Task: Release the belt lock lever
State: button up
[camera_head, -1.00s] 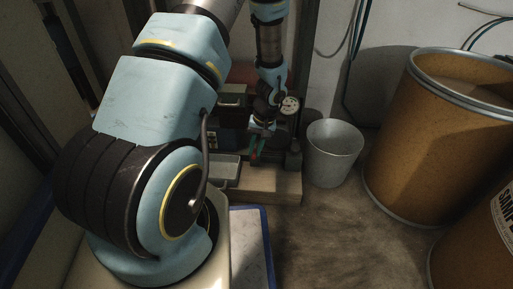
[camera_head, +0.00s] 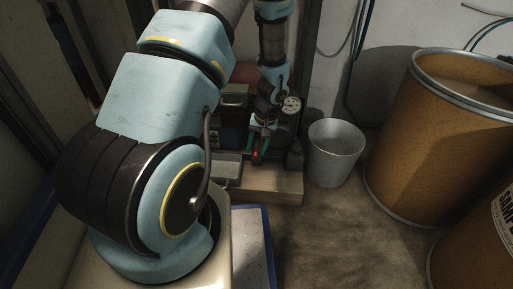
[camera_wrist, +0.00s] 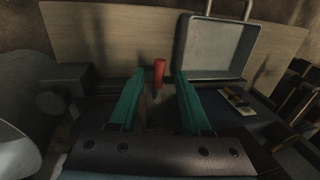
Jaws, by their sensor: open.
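A red lever handle (camera_wrist: 159,72) stands up from the machine in the wrist view, between the two teal fingers of my gripper (camera_wrist: 155,80). The fingers are open, with a gap on each side of the handle. In the head view my gripper (camera_head: 265,145) is low over the machine at the wooden bench, and the red handle (camera_head: 257,156) shows small beside the fingertips. The lower part of the lever is dark and hard to make out.
A round gauge (camera_head: 291,104) sits right of my wrist. A grey bucket (camera_head: 336,150) and large brown drums (camera_head: 440,130) stand to the right. Floor in front is clear.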

notch_tip(320, 180, up, 10)
jog(key=d+p, duration=0.2)
jog(key=p, duration=0.2)
jog(key=shift+s, duration=0.2)
jog(key=shift+r, duration=0.15)
jog(key=s+a+r+h+p, duration=0.1)
jog(key=s+a+r+p, duration=0.1)
jog(key=s+a+r, duration=0.45)
jog(key=s+a+r+n+t+h+p, duration=0.1)
jog(key=a+r+p, duration=0.15)
jog(key=r, duration=0.75)
jog(key=s+a+r+p, duration=0.1)
jog(key=s+a+r, duration=0.35)
jog(key=r, duration=0.45)
notch_tip(320, 180, up, 37)
jog(key=w+p, duration=0.1)
jog(key=p, duration=3.6)
jog(key=shift+w+a+f+p, duration=0.15)
jog(key=shift+w+a+p, duration=0.05)
jog(key=shift+a+p, duration=0.2)
jog(key=shift+f, duration=0.1)
